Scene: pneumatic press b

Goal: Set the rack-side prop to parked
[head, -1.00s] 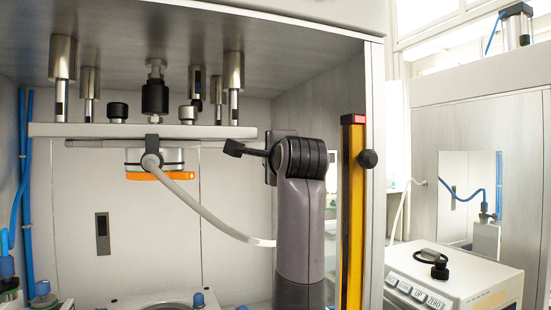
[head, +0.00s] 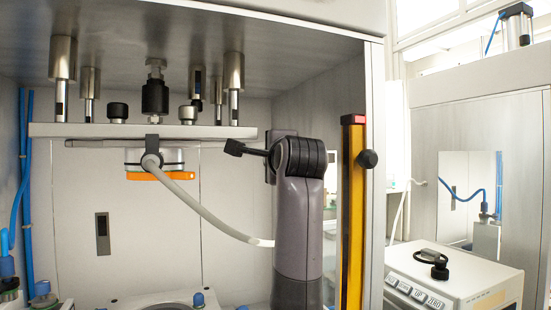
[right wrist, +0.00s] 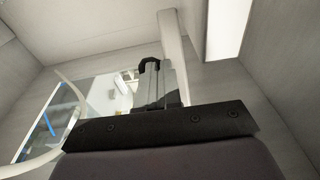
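A yellow upright bar (head: 353,215) with a black strip and red top stands at the press's right front edge. A black round knob (head: 368,158) sits beside it. I cannot tell whether this bar is the prop. My right arm rises in front of the press opening, its wrist in front of the right inner wall. A dark rod with a black end (head: 235,148) points left from the wrist, below the platen's right end; I cannot tell whether it is a finger or a handle. My right gripper's grey fingers (right wrist: 150,86) show close together, with something black at their top. My left gripper is out of view.
The platen (head: 80,130) hangs from several posts. A sensor unit with an orange strip (head: 160,176) hangs under it. A pale hose (head: 205,212) curves from there toward my right arm. A control box (head: 455,285) stands outside at right. Blue tubes (head: 27,180) run at left.

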